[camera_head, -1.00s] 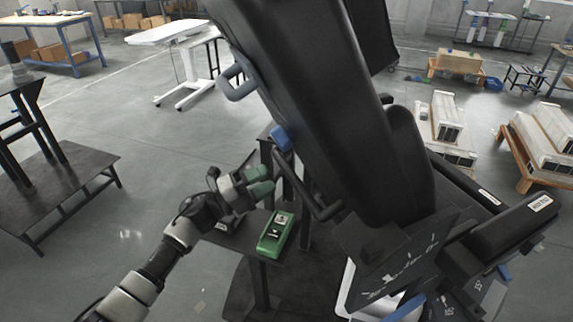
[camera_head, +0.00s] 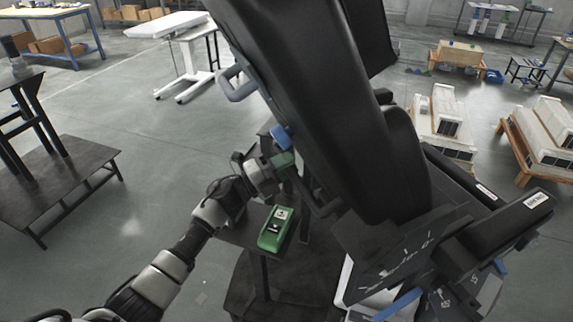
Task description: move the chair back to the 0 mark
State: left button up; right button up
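The black padded chair (camera_head: 300,80) stands tilted across the middle of the head view, its long back leaning up to the left. A dark angle plate (camera_head: 385,262) with white scale marks and a 0 is on its side at the lower right. My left gripper (camera_head: 284,162) is at the side of the chair's back, by a blue part and a dark lever (camera_head: 318,205). My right gripper is not in view.
A green device (camera_head: 275,229) lies on a small dark stand below my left gripper. A low dark table (camera_head: 75,172) is at the left. White boxes on wooden pallets (camera_head: 540,135) stand at the right. Open floor lies between the left table and the chair.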

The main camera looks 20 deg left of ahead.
pick_arm(q)
grip_shut()
jog(key=shift+d+r+p, duration=0.1)
jog(key=shift+r+p, duration=0.25)
jog(key=shift+p, duration=0.05)
jog(key=shift+g+y, duration=0.4)
jog(key=shift+y, duration=0.1)
jog(key=r+p, duration=0.1)
jog(key=w+d+r+p, duration=0.1)
jog(key=p, duration=0.1)
jog(key=w+d+r+p, duration=0.1)
jog(key=shift+r+p, duration=0.35)
jog(key=shift+r, duration=0.05)
jog(key=r+x, duration=0.1)
jog(key=x, duration=0.6)
jog(key=shift+r, duration=0.4)
jog(key=shift+w+d, duration=0.1)
jog(key=shift+w, duration=0.05)
